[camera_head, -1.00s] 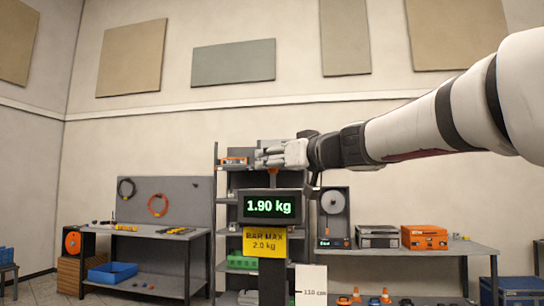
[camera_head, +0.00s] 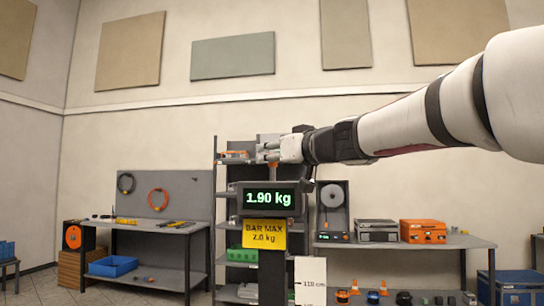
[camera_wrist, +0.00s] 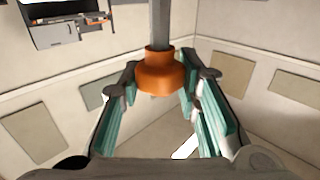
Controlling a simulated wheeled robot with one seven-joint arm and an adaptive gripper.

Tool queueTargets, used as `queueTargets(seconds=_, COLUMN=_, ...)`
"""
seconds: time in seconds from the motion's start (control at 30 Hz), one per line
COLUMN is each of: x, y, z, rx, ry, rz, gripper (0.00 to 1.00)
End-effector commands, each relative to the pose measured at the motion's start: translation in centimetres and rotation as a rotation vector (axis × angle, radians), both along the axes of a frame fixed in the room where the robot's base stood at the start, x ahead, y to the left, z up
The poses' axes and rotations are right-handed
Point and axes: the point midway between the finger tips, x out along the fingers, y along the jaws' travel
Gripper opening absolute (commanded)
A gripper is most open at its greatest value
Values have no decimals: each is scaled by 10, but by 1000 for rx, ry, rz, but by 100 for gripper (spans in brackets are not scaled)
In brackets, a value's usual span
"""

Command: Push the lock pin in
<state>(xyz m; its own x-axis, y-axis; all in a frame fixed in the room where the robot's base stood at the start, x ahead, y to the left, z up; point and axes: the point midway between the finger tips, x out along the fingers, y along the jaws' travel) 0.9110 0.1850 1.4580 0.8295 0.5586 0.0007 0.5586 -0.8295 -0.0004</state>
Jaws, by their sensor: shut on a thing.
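In the wrist view an orange flared knob (camera_wrist: 160,72) sits on the end of a grey bar (camera_wrist: 160,22). My gripper (camera_wrist: 159,78) has its green-padded fingers on both sides of the knob and is shut on it. In the head view my gripper (camera_head: 268,150) is at the top of a dark stand, above the display (camera_head: 270,199) reading 1.90 kg. A bit of orange (camera_head: 272,164) shows just under the fingers. I cannot tell a separate lock pin apart from these parts.
A yellow sign (camera_head: 265,235) reads BAR MAX 2.0 kg, with a white height card (camera_head: 311,278) beside it. Behind stand grey shelves (camera_head: 228,185), a left workbench (camera_head: 150,228) and a right bench (camera_head: 452,243) with an orange case (camera_head: 423,231). The wall behind is bare except for panels.

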Motion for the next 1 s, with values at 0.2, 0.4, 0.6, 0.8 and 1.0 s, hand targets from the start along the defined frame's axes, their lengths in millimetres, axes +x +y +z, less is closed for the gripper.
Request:
queueTargets(seconds=0.2, x=3, y=0, z=-20, rx=-2, ry=-1, rz=-1, gripper=0)
queueTargets(seconds=0.4, x=2, y=-1, z=-31, rx=-1, ry=0, rz=-2, gripper=0)
queueTargets(seconds=0.6, x=1, y=-1, z=-34, rx=-4, ry=4, rz=-2, gripper=0)
queueTargets(seconds=0.8, x=1, y=-1, z=-35, rx=-4, ry=7, rz=-1, gripper=0)
queueTargets(seconds=1.0, x=1, y=-1, z=-35, rx=-4, ry=6, rz=-1, gripper=50)
